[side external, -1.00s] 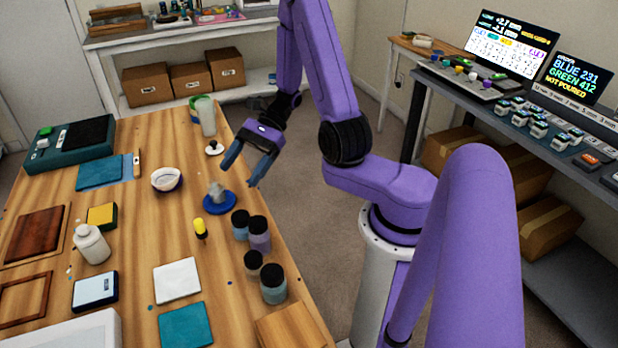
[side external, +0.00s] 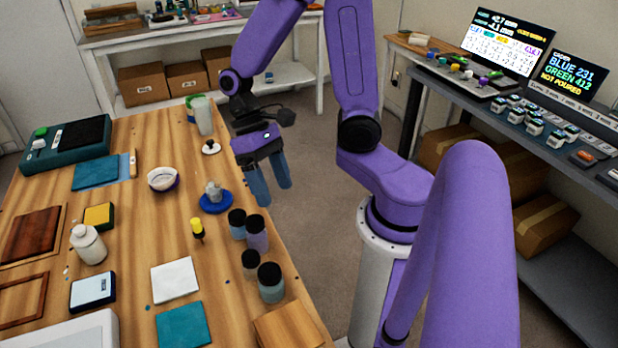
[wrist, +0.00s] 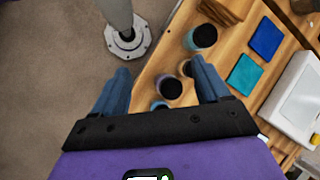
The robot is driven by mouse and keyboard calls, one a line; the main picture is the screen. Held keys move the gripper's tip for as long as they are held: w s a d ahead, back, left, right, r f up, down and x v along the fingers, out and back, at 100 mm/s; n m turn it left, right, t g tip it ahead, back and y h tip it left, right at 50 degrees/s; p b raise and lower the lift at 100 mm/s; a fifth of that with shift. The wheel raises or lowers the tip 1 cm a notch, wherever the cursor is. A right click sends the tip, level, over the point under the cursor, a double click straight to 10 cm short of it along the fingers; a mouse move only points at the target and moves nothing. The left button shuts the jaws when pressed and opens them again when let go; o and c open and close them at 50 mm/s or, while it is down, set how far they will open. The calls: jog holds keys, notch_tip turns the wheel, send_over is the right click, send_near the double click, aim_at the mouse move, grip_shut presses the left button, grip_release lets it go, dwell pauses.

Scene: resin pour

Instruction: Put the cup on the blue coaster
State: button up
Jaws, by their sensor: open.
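A blue round coaster (side external: 217,207) lies on the wooden table in the side view, with a small greyish, irregular object (side external: 213,191) standing on it. A white round cup or bowl (side external: 163,178) sits left of the coaster. A tall translucent cup (side external: 203,116) stands at the far end of the table. I cannot tell which of these is the task's cup. My gripper (side external: 272,192) is open and empty, to the right of the coaster, by the table's right edge, fingers pointing down. Its fingers also show in the wrist view (wrist: 160,84), apart with nothing held.
Several dark-lidded jars (side external: 257,236) stand near the right edge, just in front of my gripper. A yellow-topped dropper (side external: 198,229) and a white tile (side external: 174,280) lie left of them. A black-knobbed white piece (side external: 211,147) is behind the coaster.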

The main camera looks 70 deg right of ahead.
jog(key=s+a+r+n+t+h, duration=0.1)
jog(key=s+r+n+t, duration=0.3)
jog(key=s+n, duration=0.4)
jog(key=shift+a+r+n+t+h, duration=0.15)
jog(key=shift+n+t+h, duration=0.55)
jog(key=shift+n, duration=1.7)
